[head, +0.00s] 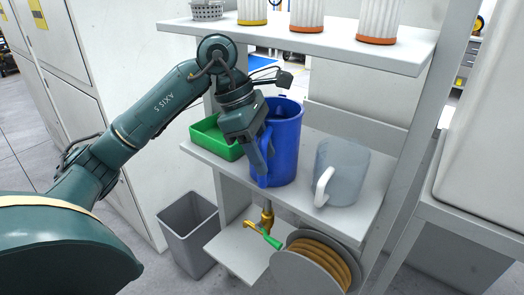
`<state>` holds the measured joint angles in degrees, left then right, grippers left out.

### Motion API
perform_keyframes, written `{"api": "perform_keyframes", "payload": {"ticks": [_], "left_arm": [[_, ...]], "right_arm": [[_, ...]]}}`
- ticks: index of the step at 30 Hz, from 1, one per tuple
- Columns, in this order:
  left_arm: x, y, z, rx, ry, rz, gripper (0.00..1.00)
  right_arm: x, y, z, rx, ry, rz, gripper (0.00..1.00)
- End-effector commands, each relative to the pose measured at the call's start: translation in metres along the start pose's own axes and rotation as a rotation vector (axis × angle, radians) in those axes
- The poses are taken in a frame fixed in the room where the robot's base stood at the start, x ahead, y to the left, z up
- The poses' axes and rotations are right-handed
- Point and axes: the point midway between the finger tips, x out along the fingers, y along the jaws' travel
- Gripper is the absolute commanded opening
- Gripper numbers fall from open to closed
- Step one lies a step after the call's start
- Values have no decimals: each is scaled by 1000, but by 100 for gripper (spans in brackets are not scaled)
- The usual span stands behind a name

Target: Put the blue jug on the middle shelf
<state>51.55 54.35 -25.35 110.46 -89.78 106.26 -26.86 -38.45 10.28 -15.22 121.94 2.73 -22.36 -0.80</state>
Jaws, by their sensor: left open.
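The blue jug (287,146) stands upright on the middle shelf (338,217) of a white rack, between a green tray and a clear jug. My left gripper (262,166) is at the jug's front left side, fingers pointing down, by what looks like its handle. The gripper is open. Its fingers overlap the jug in the picture, and I cannot tell whether they touch it. The lower left side of the jug is partly hidden by the gripper. My right gripper is out of view.
A green tray (213,138) and a clear jug (343,172) flank the blue jug. The upper shelf (330,42) holds several white filters above. Below are a brass tap with a green handle (267,238), a hose reel (309,266) and a grey bin (188,232).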

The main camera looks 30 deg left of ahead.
Motion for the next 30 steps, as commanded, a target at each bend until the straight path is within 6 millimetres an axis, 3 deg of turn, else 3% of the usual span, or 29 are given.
{"api": "perform_keyframes", "payload": {"ticks": [7,15,21,30], "left_arm": [[-16,1,1,0,-1,5,42],[-35,0,-59,-8,3,2,42],[-50,0,-94,-6,2,0,42],[-60,-1,-110,-1,0,-1,42]], "right_arm": [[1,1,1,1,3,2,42],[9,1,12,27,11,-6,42],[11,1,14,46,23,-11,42],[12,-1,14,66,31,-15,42]]}}
